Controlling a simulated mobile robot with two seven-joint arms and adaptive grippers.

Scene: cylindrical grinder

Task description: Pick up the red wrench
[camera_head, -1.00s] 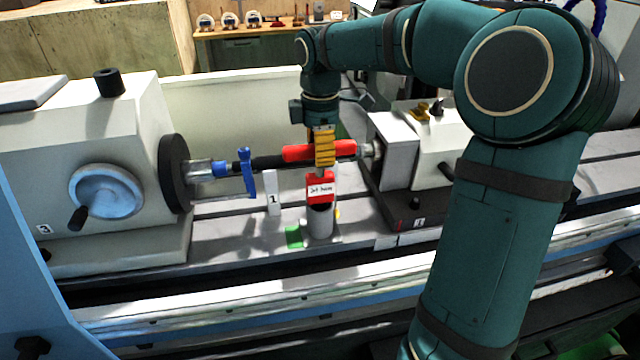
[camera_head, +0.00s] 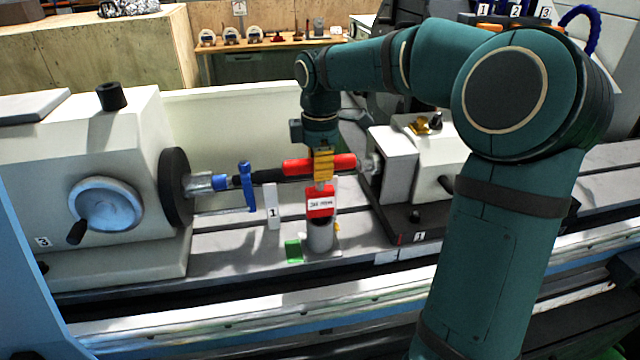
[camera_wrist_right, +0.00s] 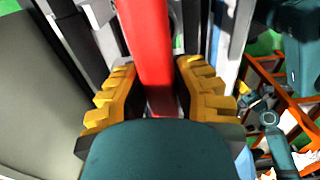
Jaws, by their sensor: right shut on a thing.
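The red wrench (camera_head: 343,161) shows as a long red bar lying level between the headstock and the tailstock. My right gripper (camera_head: 323,177) has its yellow fingers across the bar and hides its middle. In the right wrist view the red wrench (camera_wrist_right: 147,40) runs between the two yellow fingers of the right gripper (camera_wrist_right: 155,85), which is shut on it. I cannot tell whether the bar's ends touch the black shaft or the tailstock. My left gripper is not in view.
A red labelled block (camera_head: 320,203) on a grey cylinder stands just below the gripper. The headstock chuck (camera_head: 175,187) and a blue clamp (camera_head: 247,186) are to the left, the tailstock (camera_head: 398,170) close on the right. A white number marker (camera_head: 272,206) stands on the bed.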

